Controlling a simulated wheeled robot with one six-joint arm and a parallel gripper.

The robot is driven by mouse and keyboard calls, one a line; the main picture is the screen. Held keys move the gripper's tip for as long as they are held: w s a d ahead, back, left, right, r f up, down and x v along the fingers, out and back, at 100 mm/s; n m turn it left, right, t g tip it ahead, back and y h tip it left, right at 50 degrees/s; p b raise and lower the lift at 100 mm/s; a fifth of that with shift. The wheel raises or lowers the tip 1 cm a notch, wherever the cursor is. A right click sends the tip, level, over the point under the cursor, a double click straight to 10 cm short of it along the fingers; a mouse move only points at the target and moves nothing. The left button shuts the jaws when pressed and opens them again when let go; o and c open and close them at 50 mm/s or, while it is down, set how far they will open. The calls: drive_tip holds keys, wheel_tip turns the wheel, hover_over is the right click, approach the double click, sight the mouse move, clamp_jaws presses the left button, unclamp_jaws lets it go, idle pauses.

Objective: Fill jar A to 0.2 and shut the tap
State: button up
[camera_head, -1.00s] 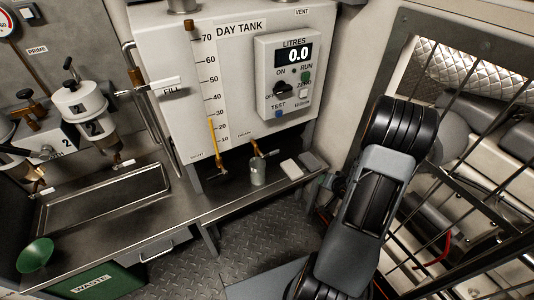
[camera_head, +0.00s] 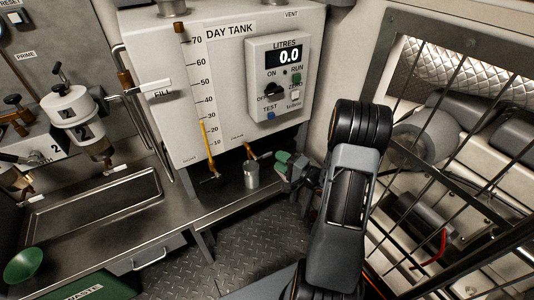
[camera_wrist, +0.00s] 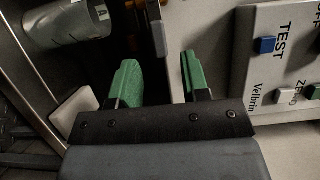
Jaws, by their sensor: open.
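A small grey metal jar (camera_head: 251,174) stands upright on the steel bench under the day tank. In the wrist view the jar (camera_wrist: 65,25) lies at the upper left, with a pale label patch. A copper drain tap (camera_head: 249,151) with a pale lever (camera_head: 264,155) sits just above the jar. I cannot tell whether it is open. My gripper (camera_head: 286,164) is right of the jar and tap, apart from both. In the wrist view its green fingers (camera_wrist: 158,88) are spread and empty. The jar's inside is hidden.
The day tank (camera_head: 185,125) carries a level gauge (camera_head: 206,135) and a litres meter (camera_head: 289,55) reading 0.0. A steel tray (camera_head: 95,203) and green funnel (camera_head: 24,265) are at the left. A barred cage (camera_head: 445,150) stands at the right. A white block (camera_wrist: 78,106) lies below the jar in the wrist view.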

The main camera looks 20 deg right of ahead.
sight(270, 155)
drive_tip(key=b+x, duration=0.1)
drive_tip(key=x, duration=0.6)
drive_tip(key=shift+w+a, duration=0.15)
drive_tip(key=shift+w, duration=0.15)
